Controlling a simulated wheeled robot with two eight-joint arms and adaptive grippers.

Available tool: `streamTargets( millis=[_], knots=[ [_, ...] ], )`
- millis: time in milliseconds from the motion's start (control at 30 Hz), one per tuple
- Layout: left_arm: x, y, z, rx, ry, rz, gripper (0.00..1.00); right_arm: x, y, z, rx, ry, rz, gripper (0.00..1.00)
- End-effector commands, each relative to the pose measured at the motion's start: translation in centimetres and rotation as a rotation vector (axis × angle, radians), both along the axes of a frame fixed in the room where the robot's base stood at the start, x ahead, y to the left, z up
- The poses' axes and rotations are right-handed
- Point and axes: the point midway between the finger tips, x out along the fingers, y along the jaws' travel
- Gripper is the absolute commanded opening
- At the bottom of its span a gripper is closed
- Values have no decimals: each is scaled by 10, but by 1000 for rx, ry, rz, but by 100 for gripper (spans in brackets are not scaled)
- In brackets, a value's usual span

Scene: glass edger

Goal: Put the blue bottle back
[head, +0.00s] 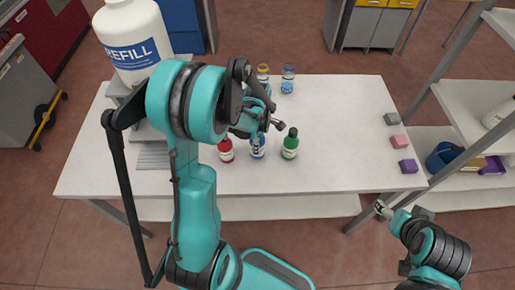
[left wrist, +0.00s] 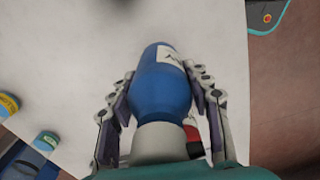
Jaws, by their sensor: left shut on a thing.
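The blue bottle (head: 257,152) is at the middle of the white table (head: 340,150), between a red bottle (head: 226,151) and a green bottle (head: 290,144). My left gripper (head: 256,137) is over it from above and partly hides it. In the left wrist view the blue bottle (left wrist: 162,90) lies between the two fingers of my left gripper (left wrist: 160,100), which are shut on it. Whether its base touches the table is not clear. My right gripper (head: 384,209) is low at the right, off the table's front edge, too small to read.
A yellow-lidded jar (head: 263,72) and a blue-lidded jar (head: 288,80) stand at the table's back. A large white refill bottle (head: 132,45) stands at the left. Grey, pink and purple blocks (head: 400,141) line the right edge. A shelf rack (head: 465,100) stands beyond it.

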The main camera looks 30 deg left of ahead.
Motion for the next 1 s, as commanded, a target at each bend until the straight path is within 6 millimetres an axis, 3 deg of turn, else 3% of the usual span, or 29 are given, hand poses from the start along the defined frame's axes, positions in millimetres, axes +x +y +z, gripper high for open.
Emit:
streamTargets(
  millis=[233,600,633,700,1000],
  knots=[
    [0,0,-33,0,0,0,0,0,0,-8,0,0,0,70],
    [0,0,-37,0,0,0,0,0,0,-11,0,0,0,70],
    [0,0,-37,0,0,0,51,0,0,-11,0,0,0,70],
    [0,0,-36,0,0,0,69,0,0,-10,0,0,0,70],
    [0,0,-35,0,0,0,69,0,0,-10,0,0,0,70]
  ],
)
